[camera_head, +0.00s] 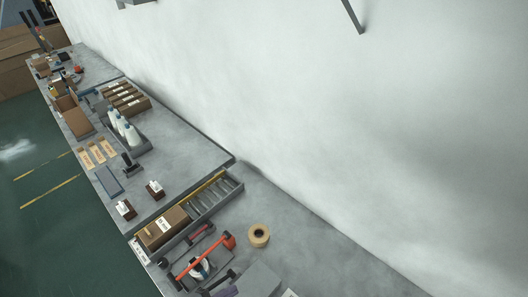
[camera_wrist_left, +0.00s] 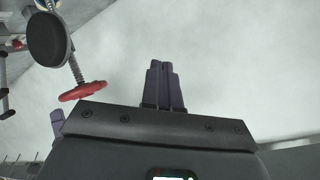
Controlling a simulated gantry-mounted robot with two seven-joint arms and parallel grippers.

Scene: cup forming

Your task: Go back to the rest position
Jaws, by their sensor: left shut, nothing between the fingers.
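My left gripper (camera_wrist_left: 163,68) shows in the left wrist view with its two dark purple fingers together and nothing between them. Pale, plain surface lies behind the fingertips. In the head view, dark purplish parts at the bottom edge seem to belong to it, but they are small and partly cut off.
A red knob (camera_wrist_left: 83,91) and a black disc (camera_wrist_left: 47,38) on a spring are left of the fingers. The long grey bench holds an orange-handled frame (camera_head: 207,256), a tape roll (camera_head: 259,235), a brown box (camera_head: 162,227) and white bottles (camera_head: 131,135). A white wall runs behind.

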